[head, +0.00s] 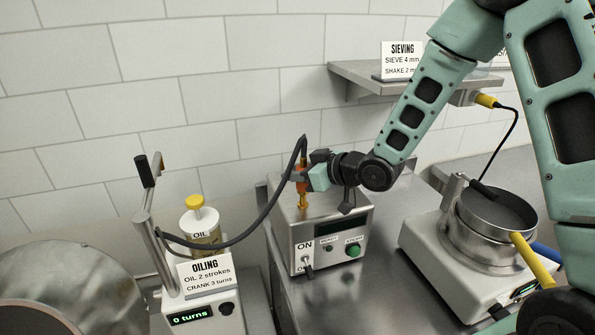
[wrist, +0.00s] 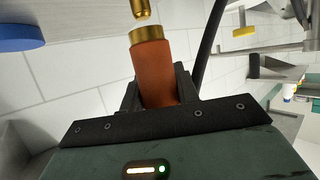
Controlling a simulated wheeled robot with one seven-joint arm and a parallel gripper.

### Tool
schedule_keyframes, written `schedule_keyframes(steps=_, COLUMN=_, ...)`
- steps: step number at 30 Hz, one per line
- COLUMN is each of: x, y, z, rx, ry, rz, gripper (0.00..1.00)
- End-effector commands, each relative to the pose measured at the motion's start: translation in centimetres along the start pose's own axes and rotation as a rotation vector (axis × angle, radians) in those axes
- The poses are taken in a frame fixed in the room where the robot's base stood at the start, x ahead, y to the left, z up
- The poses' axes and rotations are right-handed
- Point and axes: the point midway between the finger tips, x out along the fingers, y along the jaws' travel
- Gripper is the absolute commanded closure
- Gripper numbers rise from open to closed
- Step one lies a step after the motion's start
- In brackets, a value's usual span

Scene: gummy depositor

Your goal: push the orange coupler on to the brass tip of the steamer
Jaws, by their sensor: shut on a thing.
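The steamer (head: 333,240) is a steel box with an ON switch and a green button on its front. Its brass tip (head: 303,204) stands upright on top; in the wrist view the tip (wrist: 142,9) shows at the upper edge. My gripper (head: 308,178) is shut on the orange coupler (wrist: 154,72), just above the tip. The coupler's brass collar (wrist: 150,36) faces the tip, roughly in line with it, with a small gap between them in the wrist view. In the head view the coupler (head: 302,168) is partly covered by the gripper.
A black hose (head: 268,222) loops up to the coupler from the left. The oiling station (head: 205,290) with its lever and yellow-capped oil bottle (head: 203,222) stands left. The sieve pan (head: 490,225) stands right. A wall shelf (head: 365,78) is above and behind.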

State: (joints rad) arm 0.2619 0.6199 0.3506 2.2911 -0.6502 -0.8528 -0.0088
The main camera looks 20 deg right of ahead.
Motion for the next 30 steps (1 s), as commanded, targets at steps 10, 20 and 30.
schedule_keyframes(steps=10, x=0.1, y=0.0, z=0.1, rx=0.000, ry=0.001, rz=0.000, gripper=1.00)
schedule_keyframes(steps=20, x=0.2, y=0.0, z=0.5, rx=0.000, ry=0.000, rz=0.000, gripper=1.00)
schedule_keyframes(steps=30, x=0.7, y=0.0, z=1.6, rx=0.000, ry=0.000, rz=0.000, gripper=1.00)
